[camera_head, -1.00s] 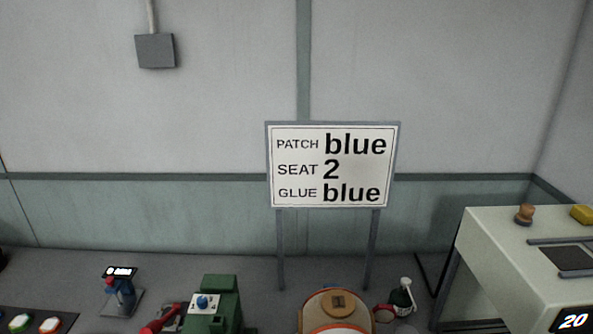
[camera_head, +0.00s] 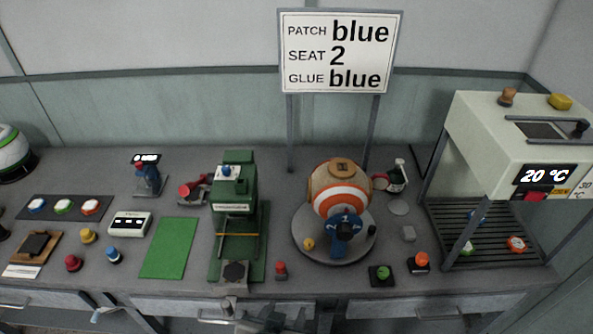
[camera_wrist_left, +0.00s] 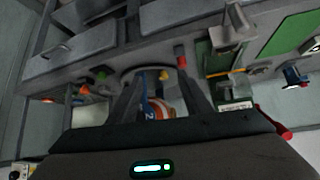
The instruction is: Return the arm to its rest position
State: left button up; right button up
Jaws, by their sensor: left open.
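My left gripper (camera_head: 268,318) shows at the bottom edge of the head view, in front of the bench's front edge, with nothing seen in it. In the left wrist view its two fingers (camera_wrist_left: 158,88) stand apart. The orange-and-white ball (camera_head: 338,192) sits on a round grey turntable (camera_head: 305,245) with a blue numbered part in front. The ball also shows between the fingers in the left wrist view (camera_wrist_left: 165,110), farther off. My right gripper is not seen.
A green press (camera_head: 236,190) stands left of the ball, by a green mat (camera_head: 168,248). A white oven-like frame (camera_head: 480,135) reading 20 °C stands at right. The sign (camera_head: 340,50) reads patch blue, seat 2, glue blue. Drawers (camera_head: 395,308) line the bench front.

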pick_arm(q)
jog(key=s+a+f+m+g+b, duration=0.1)
jog(key=s+a+f+b, duration=0.1)
jog(key=f, duration=1.1)
jog(key=s+a+f+g+b, duration=0.1)
jog(key=s+f+g+b, duration=0.1)
jog(key=f, duration=1.1)
jog(key=s+a+f+m+g+b, duration=0.1)
jog(key=a+f+b, duration=0.1)
jog(key=f, duration=1.1)
jog(key=s+a+f+g+b, duration=0.1)
jog(key=s+a+f, duration=0.25)
jog(key=f, duration=0.25)
jog(key=s+a+f+y+b, duration=0.1)
jog(key=s+a+f, duration=0.1)
jog(key=s+f, duration=0.25)
jog(key=s+a+f+g+b, duration=0.1)
jog(key=s+a+f, duration=0.2)
jog(key=f, duration=0.3)
jog(key=s+a+f+b, duration=0.1)
jog(key=s+a+f, duration=0.2)
jog(key=s, duration=0.2)
jog(key=s+a+f+n+g+b, duration=0.1)
jog(key=s+a+f, duration=0.2)
jog(key=s, duration=0.3)
jog(key=s+a+f+n+y, duration=0.1)
jog(key=s+a+f, duration=0.2)
jog(key=s+f, duration=0.2)
jog(key=shift+s+a+g+b, duration=0.4)
jog(key=shift+s, duration=0.3)
